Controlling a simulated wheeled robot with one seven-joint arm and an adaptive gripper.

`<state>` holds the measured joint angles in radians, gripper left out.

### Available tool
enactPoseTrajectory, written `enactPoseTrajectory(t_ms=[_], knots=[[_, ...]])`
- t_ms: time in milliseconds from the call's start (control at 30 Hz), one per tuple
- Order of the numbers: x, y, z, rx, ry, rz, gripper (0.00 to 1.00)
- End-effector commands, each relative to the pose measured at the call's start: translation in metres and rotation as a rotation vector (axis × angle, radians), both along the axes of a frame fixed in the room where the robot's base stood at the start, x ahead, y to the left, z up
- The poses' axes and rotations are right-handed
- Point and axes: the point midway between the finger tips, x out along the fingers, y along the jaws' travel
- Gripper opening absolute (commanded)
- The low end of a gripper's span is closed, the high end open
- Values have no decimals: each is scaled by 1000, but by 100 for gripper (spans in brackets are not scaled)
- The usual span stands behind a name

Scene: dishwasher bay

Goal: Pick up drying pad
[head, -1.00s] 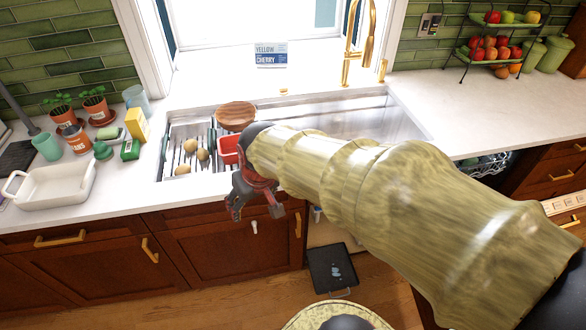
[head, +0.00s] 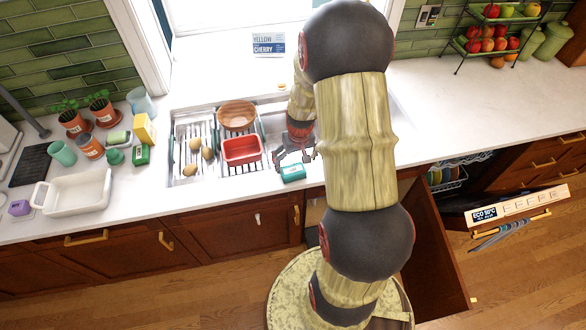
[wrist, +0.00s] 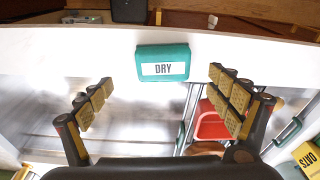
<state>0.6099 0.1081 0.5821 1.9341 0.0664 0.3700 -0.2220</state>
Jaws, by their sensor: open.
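The drying pad is a teal block with a white label reading "DRY". In the head view the drying pad (head: 292,172) lies at the front edge of the sink, just right of the red tub. In the wrist view the drying pad (wrist: 163,64) lies ahead of my fingertips, roughly centred between them. My gripper (head: 295,155) is open and empty, above the sink beside the pad. In the wrist view my gripper (wrist: 152,95) shows both fingers spread wide, with the pad apart from them.
A red tub (head: 241,150) and a wooden bowl (head: 237,114) sit on racks in the sink, with several potatoes (head: 207,153) to the left. A white baking dish (head: 75,193) stands on the left counter. The dishwasher door (head: 510,206) is at the right.

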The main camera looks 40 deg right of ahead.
Motion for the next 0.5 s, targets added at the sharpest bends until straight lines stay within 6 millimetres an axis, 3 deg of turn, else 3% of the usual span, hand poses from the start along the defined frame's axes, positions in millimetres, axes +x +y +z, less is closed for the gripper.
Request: enactPoseTrajectory(t_ms=[500], knots=[[12, 0, -62, 2, 2, 0, 91]])
